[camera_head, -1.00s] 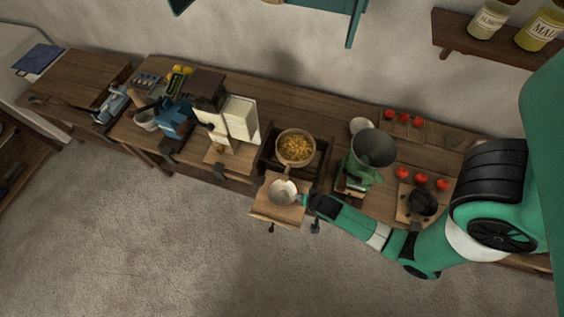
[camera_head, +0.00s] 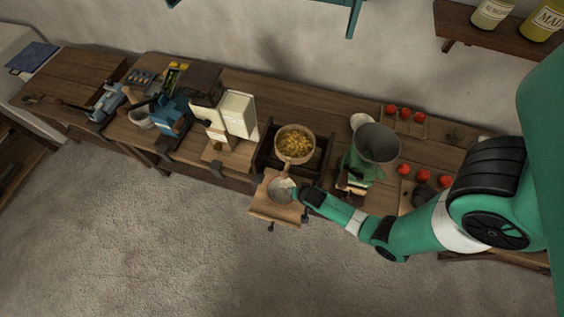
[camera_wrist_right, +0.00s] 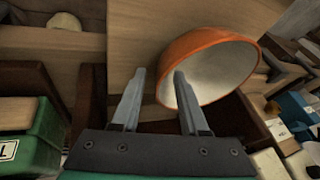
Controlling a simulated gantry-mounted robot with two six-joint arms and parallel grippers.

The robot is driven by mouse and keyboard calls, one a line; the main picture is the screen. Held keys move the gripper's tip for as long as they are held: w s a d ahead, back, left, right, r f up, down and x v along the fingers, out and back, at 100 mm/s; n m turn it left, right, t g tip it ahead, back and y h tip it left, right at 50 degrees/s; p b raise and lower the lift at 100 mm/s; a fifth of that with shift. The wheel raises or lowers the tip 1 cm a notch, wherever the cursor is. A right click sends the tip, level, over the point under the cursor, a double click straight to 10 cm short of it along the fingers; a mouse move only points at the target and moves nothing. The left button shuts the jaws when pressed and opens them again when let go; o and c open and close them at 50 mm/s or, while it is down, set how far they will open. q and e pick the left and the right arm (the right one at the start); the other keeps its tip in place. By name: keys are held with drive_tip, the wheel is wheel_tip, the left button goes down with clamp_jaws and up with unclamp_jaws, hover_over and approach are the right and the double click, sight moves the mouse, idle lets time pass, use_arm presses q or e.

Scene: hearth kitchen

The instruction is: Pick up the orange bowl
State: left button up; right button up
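The orange bowl (camera_wrist_right: 235,48) has an orange outside and a pale inside. It lies tilted in the right wrist view and shows its pale inside in the head view (camera_head: 280,190), on a wooden board (camera_head: 268,210) at the counter's front. My right gripper (camera_wrist_right: 160,74) is open at the bowl's near edge. One finger overlaps the pale inside and the other is outside the rim; I cannot tell whether either touches. In the head view my right gripper (camera_head: 298,193) is at the bowl's right side. My left gripper is not in view.
A wooden pan of yellow food (camera_head: 294,140) stands just behind the bowl. A green scale with a grey pan (camera_head: 375,143) stands to the right, near several tomatoes (camera_head: 423,176). A cream machine (camera_head: 238,114) stands to the left. The floor in front is clear.

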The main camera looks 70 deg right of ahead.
clamp_jaws()
idle(1.2)
